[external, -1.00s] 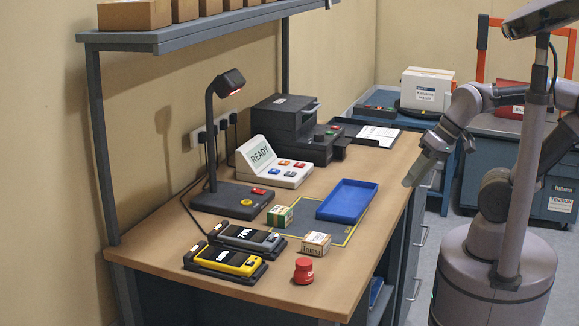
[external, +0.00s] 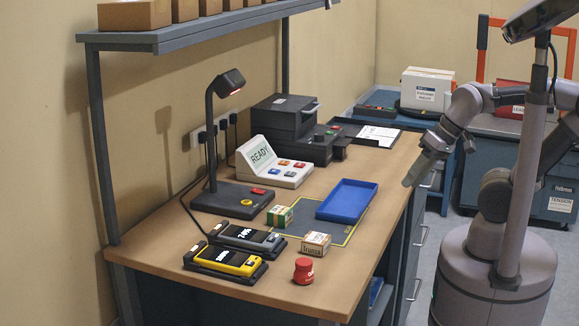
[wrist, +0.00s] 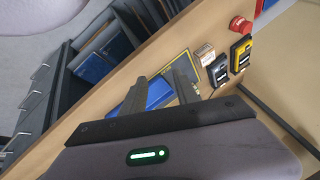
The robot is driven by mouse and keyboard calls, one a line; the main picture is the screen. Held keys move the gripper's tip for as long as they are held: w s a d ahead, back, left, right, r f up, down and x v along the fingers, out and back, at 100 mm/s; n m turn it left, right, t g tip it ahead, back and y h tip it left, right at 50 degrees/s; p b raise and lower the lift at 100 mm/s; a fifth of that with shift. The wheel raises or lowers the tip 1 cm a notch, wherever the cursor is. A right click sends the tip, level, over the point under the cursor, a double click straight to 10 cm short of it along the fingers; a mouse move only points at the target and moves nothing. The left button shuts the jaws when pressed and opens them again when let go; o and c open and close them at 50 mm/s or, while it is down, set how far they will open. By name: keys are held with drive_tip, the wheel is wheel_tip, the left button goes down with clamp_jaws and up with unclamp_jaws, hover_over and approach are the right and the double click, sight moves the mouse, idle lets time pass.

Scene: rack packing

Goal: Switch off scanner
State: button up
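A black stand with a gooseneck and a head glowing red (external: 232,83), which looks like the scanner, stands on the workbench at the left. Its dark base (external: 228,199) carries a yellow round button (external: 246,202) and a red switch (external: 259,191). My gripper (external: 410,181) hangs beyond the right edge of the bench, well apart from the stand. In the wrist view my gripper (wrist: 158,75) has its two fingers spread, with nothing held between them. The stand's controls cannot be made out in the wrist view.
A blue tray (external: 347,200) lies on a grey mat, with two small boxes (external: 279,216) (external: 316,243) nearby. Two handheld devices (external: 247,238) (external: 225,262) and a red knob (external: 303,271) are near the front. A console reading READY (external: 262,154) and a black printer-like machine (external: 284,118) stand behind.

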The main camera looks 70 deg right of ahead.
drive_tip(key=shift+w+r, duration=0.1)
drive_tip(key=shift+r, duration=0.1)
drive_tip(key=c, duration=0.3)
drive_tip(key=shift+n, duration=0.3)
drive_tip(key=w+r+p, duration=0.1)
drive_tip(key=w, duration=0.1)
drive_tip(key=w+r+p, duration=0.1)
drive_tip(key=r, duration=0.1)
drive_tip(key=w+r, duration=0.2)
drive_tip(key=shift+w+d+r+p, duration=0.25)
drive_tip(key=shift+w+d+p, duration=0.05)
drive_tip(key=shift+w+p, duration=0.1)
clamp_jaws()
drive_tip(key=w+d+r+n+g+h+p, duration=0.1)
drive_tip(key=w+r+p, duration=0.2)
drive_tip(key=w, duration=0.6)
drive_tip(key=w+d+r+n+p, duration=0.1)
drive_tip(key=w+r+p, duration=0.2)
drive_tip(key=w, duration=0.7)
drive_tip(key=w+d+f+p, duration=0.1)
drive_tip(key=w+f, duration=0.2)
drive_tip(key=w, duration=0.2)
drive_tip(key=w+d+f+n+p, duration=0.1)
drive_tip(key=w+f, duration=0.2)
drive_tip(key=w, duration=0.3)
drive_tip(key=w+f+g+h+p, duration=0.1)
drive_tip(key=w+f+p, duration=0.1)
drive_tip(key=w, duration=0.4)
drive_tip(key=shift+w+d+f+n, duration=0.25)
drive_tip(key=shift+d+f+n, duration=0.15)
